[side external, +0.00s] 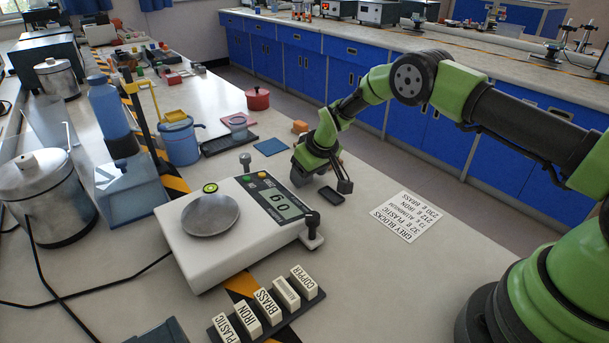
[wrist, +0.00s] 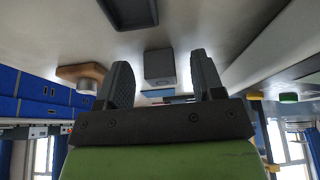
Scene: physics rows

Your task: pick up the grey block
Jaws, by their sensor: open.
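The grey block (wrist: 160,65) shows in the wrist view as a small box on the bench. It appears between my two fingers in that picture, and a gap shows on each side of it. My gripper (wrist: 163,75) is open, with no contact with the block visible. In the side view my gripper (side external: 342,186) hangs low over the bench, close to a small dark tray (side external: 322,198). I cannot pick out the grey block there; my gripper probably hides it.
A white scale (side external: 240,228) stands left of my gripper. A printed card (side external: 409,216) lies to the right. Labelled blocks (side external: 268,306) stand in a front rack.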

